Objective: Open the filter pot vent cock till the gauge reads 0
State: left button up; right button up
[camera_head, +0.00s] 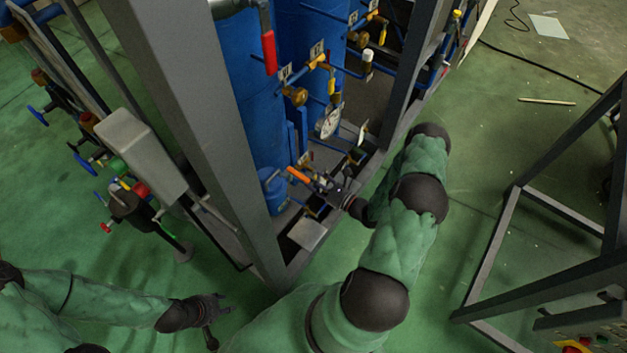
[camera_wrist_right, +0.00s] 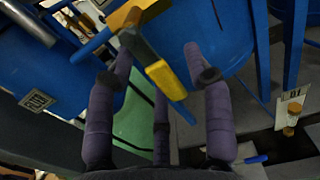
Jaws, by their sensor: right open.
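My right gripper (camera_head: 330,187) reaches low into the blue skid frame, near an orange-handled valve (camera_head: 298,175). In the right wrist view its purple-grey fingers (camera_wrist_right: 160,85) are spread apart. A cock with a yellow lever (camera_wrist_right: 160,70) stands just beyond and partly between the fingertips, and I cannot tell if they touch it. Which head-view valve this is, and whether it is the vent cock, is unclear. A round white dial gauge (camera_head: 330,121) is above the right gripper; its reading is too small to tell. My left gripper (camera_head: 218,322) is open and empty outside the frame.
A grey post (camera_head: 215,120) stands between my arms. Blue vessels (camera_head: 240,90) and pipes crowd the skid. A red-handled valve (camera_head: 269,52) and yellow levers (camera_head: 318,61) are higher up. Tags (camera_wrist_right: 39,101) hang nearby. Another dark frame (camera_head: 500,240) stands at right, with green floor between.

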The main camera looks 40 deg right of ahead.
grip_shut()
jog(key=shift+d+n, duration=0.15)
jog(key=shift+n, duration=0.15)
jog(key=w+d+r+n+p, duration=0.1)
jog(key=d+r+n, duration=0.2)
jog(key=n, duration=1.3)
jog(key=shift+w+d+r, duration=0.2)
jog(key=shift+d+r, duration=0.15)
jog(key=shift+d, duration=0.45)
jog(key=shift+n, duration=0.3)
